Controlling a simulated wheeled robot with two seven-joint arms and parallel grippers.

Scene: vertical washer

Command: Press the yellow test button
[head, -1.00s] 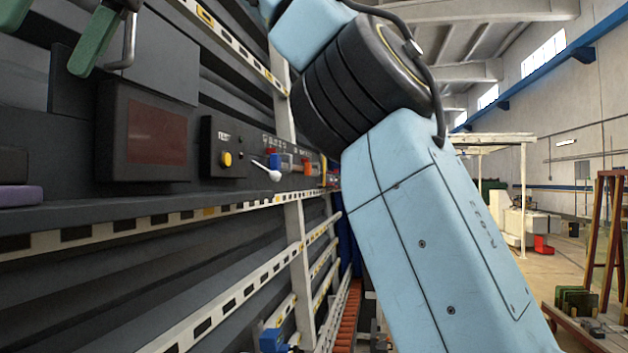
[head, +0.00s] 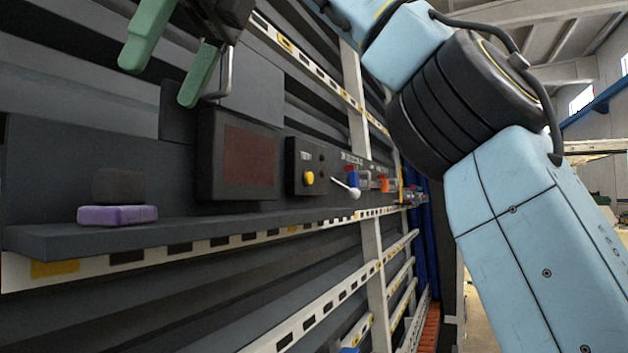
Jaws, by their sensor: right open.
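The yellow test button (head: 308,178) sits on a small black panel (head: 292,165) marked with a short label, in the middle of the head view. My right gripper (head: 158,72) is at the upper left, with two green fingers spread apart and nothing between them. It is above and to the left of the button, clear of it. My blue right arm comes in from the right side. My left gripper is not in the view.
A dark box with a reddish screen (head: 250,155) stands left of the button panel. A white-tipped lever (head: 352,191) sticks out right of the button. A purple block (head: 117,215) lies on the dark shelf (head: 60,238). Slotted white rails run below.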

